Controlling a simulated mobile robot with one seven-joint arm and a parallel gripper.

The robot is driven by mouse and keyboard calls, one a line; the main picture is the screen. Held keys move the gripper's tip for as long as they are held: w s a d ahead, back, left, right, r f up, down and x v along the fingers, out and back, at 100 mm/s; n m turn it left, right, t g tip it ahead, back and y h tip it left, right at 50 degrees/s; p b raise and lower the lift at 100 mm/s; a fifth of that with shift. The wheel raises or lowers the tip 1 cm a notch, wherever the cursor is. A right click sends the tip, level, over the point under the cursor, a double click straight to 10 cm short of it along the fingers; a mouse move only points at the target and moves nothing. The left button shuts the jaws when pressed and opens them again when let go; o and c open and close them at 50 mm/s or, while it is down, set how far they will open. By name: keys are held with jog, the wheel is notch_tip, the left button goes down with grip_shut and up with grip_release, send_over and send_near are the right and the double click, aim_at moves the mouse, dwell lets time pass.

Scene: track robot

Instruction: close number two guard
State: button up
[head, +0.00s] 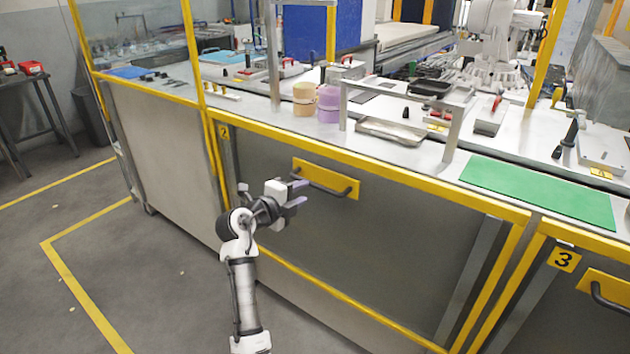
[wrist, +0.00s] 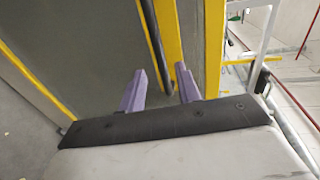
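The number two guard (head: 390,235) is a grey panel in a yellow frame, below worktop level, with a "2" label (head: 224,133) at its upper left. Its dark bar handle (head: 325,190) sits on a yellow plate (head: 312,169) near the panel's top. My gripper (head: 303,193) is at the handle's left end in the head view, with its two purple fingers apart. In the wrist view, the dark handle bar (wrist: 152,40) and yellow plate (wrist: 170,35) appear between the fingertips (wrist: 160,72). I cannot tell whether they touch the bar.
The space above the number two guard is open to the worktop, which holds a metal stand (head: 452,135), purple and tan pots (head: 328,103) and a green mat (head: 540,190). The number three guard (head: 565,310) is at right. Clear floor (head: 150,285) lies left.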

aim_at(313, 186)
jog(key=p+x, duration=0.2)
jog(key=x, duration=0.5)
jog(key=shift+w+d, duration=0.1)
jog(key=shift+w, duration=0.1)
grip_shut()
